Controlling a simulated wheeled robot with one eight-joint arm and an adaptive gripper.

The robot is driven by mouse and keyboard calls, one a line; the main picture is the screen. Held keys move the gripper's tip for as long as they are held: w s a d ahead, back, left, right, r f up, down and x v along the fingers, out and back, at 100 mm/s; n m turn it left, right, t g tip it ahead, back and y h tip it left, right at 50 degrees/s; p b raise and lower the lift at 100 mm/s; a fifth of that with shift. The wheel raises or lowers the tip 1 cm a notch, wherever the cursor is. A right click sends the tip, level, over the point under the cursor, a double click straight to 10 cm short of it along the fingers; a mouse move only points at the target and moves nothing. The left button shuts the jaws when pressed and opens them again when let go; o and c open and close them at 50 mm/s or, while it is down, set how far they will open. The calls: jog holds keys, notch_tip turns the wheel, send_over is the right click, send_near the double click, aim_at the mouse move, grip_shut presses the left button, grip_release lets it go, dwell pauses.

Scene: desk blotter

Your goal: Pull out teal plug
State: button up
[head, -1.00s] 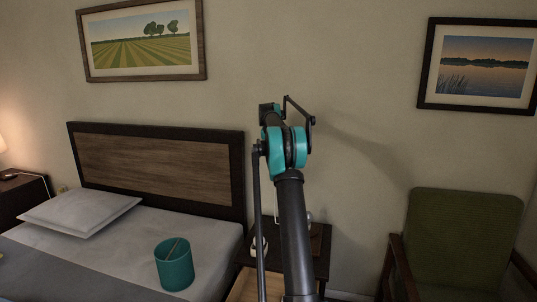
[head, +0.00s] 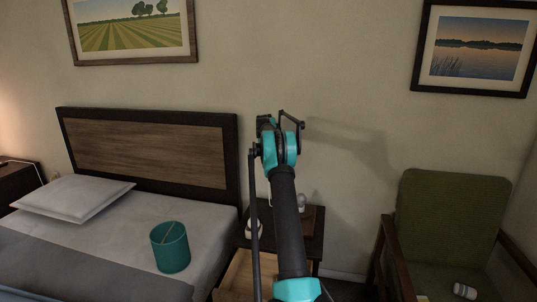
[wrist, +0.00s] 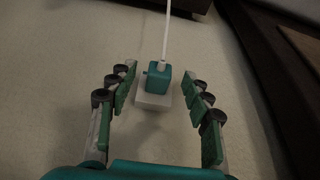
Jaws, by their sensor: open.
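The teal plug (wrist: 158,77) shows in the wrist view as a small block with a white cable (wrist: 167,35) running up from it. It sits in a white wall socket (wrist: 153,101) on the pale wall. My gripper (wrist: 164,84) is open, with its green finger pads on the left and right of the plug, apart from it. In the head view my arm rises in front of the wall; the gripper's fingers and the plug cannot be made out there.
A nightstand (head: 312,238) with an open drawer stands behind my arm. A bed (head: 205,240) with a teal cup (head: 170,247) on it is at left. A green armchair (head: 450,225) is at right. In the wrist view, dark furniture edges (wrist: 270,70) lie close at right.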

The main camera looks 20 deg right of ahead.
jog(key=shift+w+d+f, duration=0.1)
jog(key=shift+w+f, duration=0.1)
jog(key=shift+f, duration=0.35)
jog(key=shift+c, duration=0.6)
grip_shut()
jog(key=shift+s, duration=0.1)
jog(key=s+a, duration=0.3)
jog(key=s, duration=0.2)
jog(key=shift+s+a, duration=0.15)
jog(key=shift+a, duration=0.2)
dwell(0.4)
jog(key=shift+r, duration=0.15)
jog(key=shift+r, duration=1.85)
